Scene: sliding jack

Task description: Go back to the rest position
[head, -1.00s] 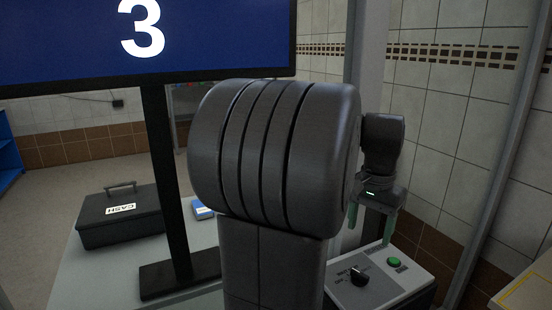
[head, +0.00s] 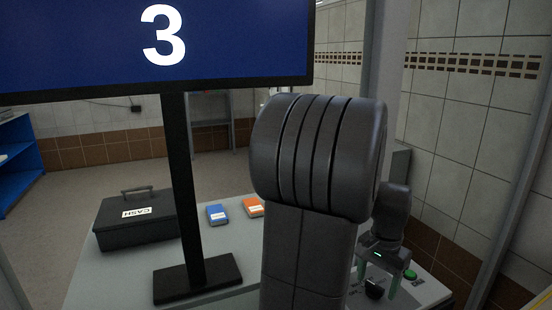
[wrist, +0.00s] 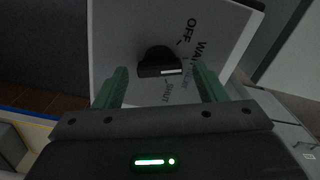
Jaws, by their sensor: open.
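My gripper (head: 378,277) is open and empty in the head view, low over the control box (head: 425,293) at the lower right. In the wrist view its two green fingers (wrist: 160,78) are spread apart. A black rotary knob (wrist: 158,62) lies just beyond and between the fingertips, with no clear contact. My large dark arm link covers the middle of the view.
A display (head: 230,50) showing 3 stands on a black post (head: 186,180) left of my arm. A black cash box (head: 136,222), a blue item (head: 218,214) and an orange item (head: 253,207) lie on the pale counter (head: 110,285). A tiled wall (head: 450,120) rises at right.

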